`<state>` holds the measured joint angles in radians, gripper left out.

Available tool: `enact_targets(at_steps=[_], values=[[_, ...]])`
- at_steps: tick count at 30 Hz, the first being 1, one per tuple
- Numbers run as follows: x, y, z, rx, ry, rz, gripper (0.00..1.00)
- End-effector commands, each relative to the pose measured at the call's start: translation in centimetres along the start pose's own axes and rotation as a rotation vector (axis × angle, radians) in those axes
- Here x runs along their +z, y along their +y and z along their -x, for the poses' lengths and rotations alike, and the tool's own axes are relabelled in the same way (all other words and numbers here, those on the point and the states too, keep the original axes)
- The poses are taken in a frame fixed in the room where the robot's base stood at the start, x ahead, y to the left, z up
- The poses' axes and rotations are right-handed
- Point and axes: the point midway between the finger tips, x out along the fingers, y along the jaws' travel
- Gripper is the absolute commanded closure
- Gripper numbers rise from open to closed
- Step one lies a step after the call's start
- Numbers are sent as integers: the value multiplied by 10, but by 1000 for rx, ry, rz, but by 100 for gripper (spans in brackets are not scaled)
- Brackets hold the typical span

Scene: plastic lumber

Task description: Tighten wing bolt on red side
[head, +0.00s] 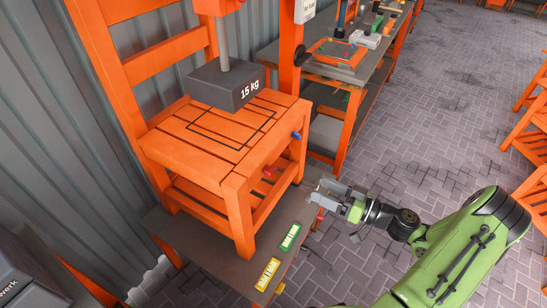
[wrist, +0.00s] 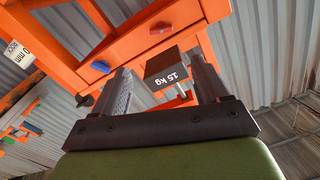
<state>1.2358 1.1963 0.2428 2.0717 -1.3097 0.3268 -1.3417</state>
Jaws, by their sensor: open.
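A red wing bolt (head: 269,171) sits on the front rail of an orange slatted wooden stand (head: 208,162). A blue wing bolt (head: 296,135) sits further right on the stand. In the wrist view, the red bolt (wrist: 161,28) is at the top and the blue bolt (wrist: 100,67) is at the left. My gripper (head: 326,191) is in front of the stand, to the right of and below the red bolt in the head view, apart from both bolts. Its two fingers (wrist: 160,63) are spread in the wrist view, with nothing held between them.
A dark 15 kg weight (head: 229,84) hangs on a rod over the stand. The stand rests on a grey bench (head: 215,262) with green (head: 290,237) and yellow (head: 266,274) labels. A second workbench (head: 372,72) stands behind. Paved floor is open at the right.

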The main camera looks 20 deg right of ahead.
Motion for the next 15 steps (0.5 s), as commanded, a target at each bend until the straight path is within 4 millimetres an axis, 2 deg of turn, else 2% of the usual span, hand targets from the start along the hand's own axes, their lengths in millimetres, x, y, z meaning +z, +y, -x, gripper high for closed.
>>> enact_targets(at_steps=[15], values=[[3,-2,-125,-8,-6,-1,26]])
